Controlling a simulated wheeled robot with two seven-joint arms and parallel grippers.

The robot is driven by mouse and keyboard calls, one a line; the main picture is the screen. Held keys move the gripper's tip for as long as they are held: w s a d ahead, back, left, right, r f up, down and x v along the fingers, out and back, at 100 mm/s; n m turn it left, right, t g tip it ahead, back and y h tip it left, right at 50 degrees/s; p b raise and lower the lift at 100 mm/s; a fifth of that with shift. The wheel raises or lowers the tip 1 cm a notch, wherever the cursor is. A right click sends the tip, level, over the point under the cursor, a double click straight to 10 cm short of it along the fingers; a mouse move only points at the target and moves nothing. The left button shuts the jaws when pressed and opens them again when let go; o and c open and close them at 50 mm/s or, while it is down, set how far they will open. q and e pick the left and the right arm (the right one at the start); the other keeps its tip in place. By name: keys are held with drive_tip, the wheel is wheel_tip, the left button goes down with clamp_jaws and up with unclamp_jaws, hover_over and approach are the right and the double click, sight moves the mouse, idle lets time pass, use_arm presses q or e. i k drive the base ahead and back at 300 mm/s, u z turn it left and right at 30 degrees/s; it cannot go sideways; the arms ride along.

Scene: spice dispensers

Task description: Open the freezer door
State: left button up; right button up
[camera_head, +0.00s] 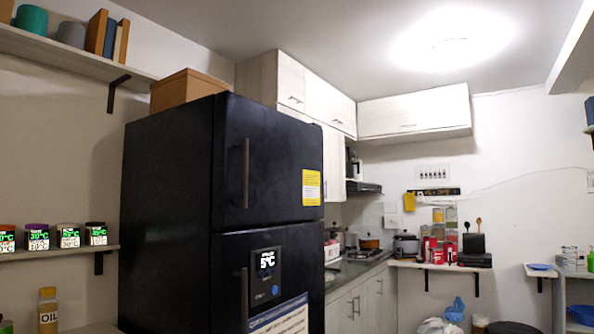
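A tall dark refrigerator (170,210) stands left of the middle in the head view. Its upper door, the freezer door (275,165), looks shut against the body. A vertical handle (246,172) runs along the left side of that door, and a yellow note (311,188) is stuck at its right. Neither of my grippers shows in this view.
A cardboard box (187,88) sits on top of the refrigerator. Wall shelves at left hold spice dispensers (68,236); an oil bottle (48,310) stands below. A counter with cabinets (365,300) is behind at right. Free room in front of the refrigerator cannot be judged.

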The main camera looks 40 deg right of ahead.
sight(269, 162)
drive_tip(key=u, duration=0.15)
drive_tip(key=i, duration=1.3)
drive_tip(key=z, duration=1.3)
drive_tip(key=i, duration=1)
drive_tip(key=z, duration=1.3)
